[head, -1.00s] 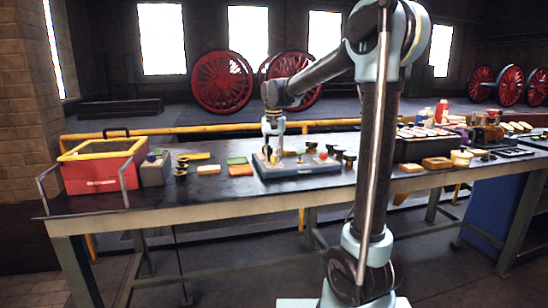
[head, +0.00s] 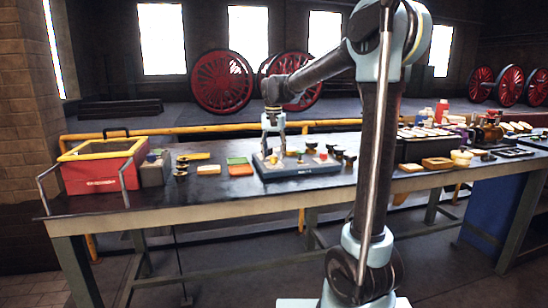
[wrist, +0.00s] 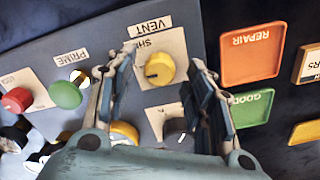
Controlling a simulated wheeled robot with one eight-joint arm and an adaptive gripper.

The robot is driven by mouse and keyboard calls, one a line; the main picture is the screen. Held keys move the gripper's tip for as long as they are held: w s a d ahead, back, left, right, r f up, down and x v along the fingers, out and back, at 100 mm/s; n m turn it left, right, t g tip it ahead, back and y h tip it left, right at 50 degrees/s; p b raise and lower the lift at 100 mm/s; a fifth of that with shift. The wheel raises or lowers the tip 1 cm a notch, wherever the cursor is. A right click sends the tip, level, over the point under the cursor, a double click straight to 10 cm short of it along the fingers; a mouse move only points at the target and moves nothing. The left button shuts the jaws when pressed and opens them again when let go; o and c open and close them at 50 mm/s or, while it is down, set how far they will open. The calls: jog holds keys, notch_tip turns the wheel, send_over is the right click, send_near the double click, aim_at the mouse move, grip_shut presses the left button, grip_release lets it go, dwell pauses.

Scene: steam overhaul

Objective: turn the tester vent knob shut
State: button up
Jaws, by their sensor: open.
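The vent knob (wrist: 160,69) is a round yellow knob on the grey tester (wrist: 95,35), beside the printed word VENT and a partly covered label that begins "SH". In the wrist view it lies between my gripper's (wrist: 162,66) spread fingers, with visible space on both sides. My gripper is open and holds nothing. How far the fingertips stand above the panel is hard to tell. In the head view my gripper (head: 274,153) points down over the tester (head: 300,171) on the bench. The knob's turn angle is not clear.
A green PRIME knob (wrist: 66,94) and a red knob (wrist: 17,99) sit to the left. A dark knob (wrist: 178,133) and a partly hidden yellow part (wrist: 124,132) lie nearer my palm. An orange REPAIR tray (wrist: 252,54) and green tray (wrist: 250,108) lie right.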

notch_tip(320, 180, up, 11)
dwell(0.4)
jog(key=shift+f, duration=0.1)
jog(key=shift+n+t, duration=0.5)
jog(key=shift+n, duration=0.1)
jog(key=s+d+f, duration=0.3)
jog(key=s+d, duration=0.1)
jog(key=s, duration=0.1)
jog(key=s+d+f, duration=0.3)
jog(key=s+d, duration=0.2)
jog(key=s+d+f, duration=0.3)
jog(key=s+d, duration=0.2)
jog(key=shift+s+d+f, duration=0.15)
jog(key=shift+s+f, duration=0.2)
jog(key=shift+f, duration=0.05)
jog(key=s+d+f, duration=0.3)
jog(key=s+f, duration=0.5)
jog(key=f, duration=0.1)
jog(key=s+d+f+n+t, duration=0.1)
jog(key=s+d+f, duration=0.3)
jog(key=s+f, duration=0.4)
notch_tip(320, 180, down, 2)
jog(key=shift+d+f, duration=0.1)
jog(key=shift+d, duration=0.15)
jog(key=shift+s, duration=0.1)
